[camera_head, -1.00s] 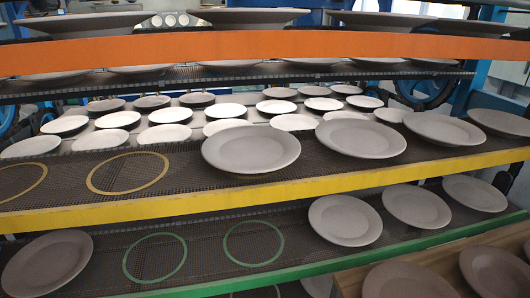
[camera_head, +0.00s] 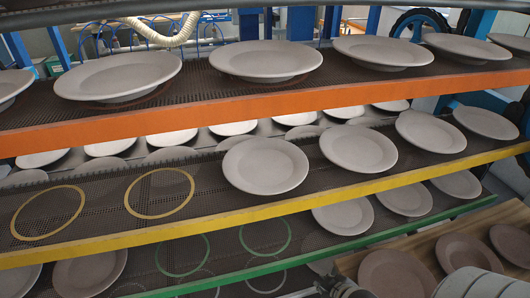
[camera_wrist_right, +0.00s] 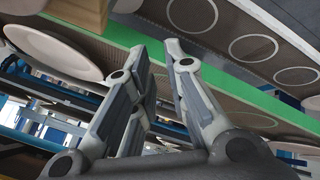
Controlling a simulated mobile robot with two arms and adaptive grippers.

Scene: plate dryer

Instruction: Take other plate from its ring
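Round grey plates sit on a yellow-edged shelf, including a front plate (camera_head: 265,166) and another plate (camera_head: 358,150) to its right. Two yellow rings, a left ring (camera_head: 16,226) and a right ring (camera_head: 128,200), are empty. On the green-edged shelf below, plates such as this one (camera_head: 343,216) stand right of two empty green rings (camera_head: 159,262). My right gripper (camera_wrist_right: 156,52) is open and empty in the wrist view, near the green shelf edge (camera_wrist_right: 205,78). Only a small part of it shows at the head view's bottom. My left gripper is out of view.
An orange-edged shelf (camera_head: 250,107) above holds several grey plates. Brown plates (camera_head: 398,275) lie on a wooden board (camera_head: 420,240) at lower right.

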